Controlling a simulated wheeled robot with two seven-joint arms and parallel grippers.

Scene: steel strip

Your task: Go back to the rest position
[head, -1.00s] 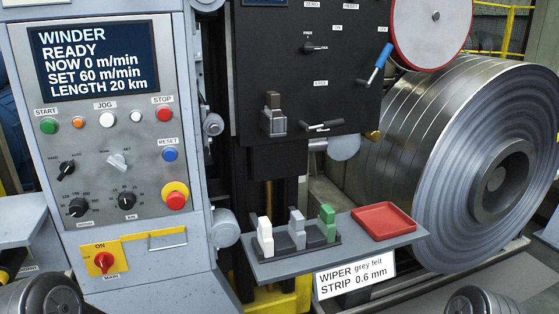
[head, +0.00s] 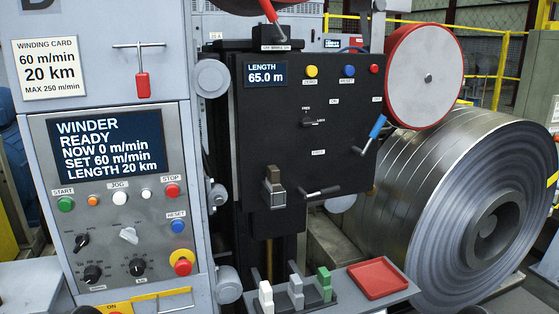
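Neither of my grippers shows in the head view; only dark edges, likely of my own arms, show at the bottom border. The winder control panel (head: 118,190) stands at the left, its screen (head: 108,146) reading READY, NOW 0 m/min, SET 60 m/min, LENGTH 20 km. The black length-counter unit (head: 262,130) is in the middle, its display (head: 265,74) reading 65.0 m. A brown-topped block (head: 273,188) sits in the holder on its lower front.
A grey shelf (head: 395,297) carries white, grey and green wiper blocks (head: 296,289) and a red tray (head: 377,278). The large steel strip coil (head: 470,190) fills the right. A red-rimmed wheel (head: 426,75) and a blue-handled lever (head: 376,128) are beside the unit.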

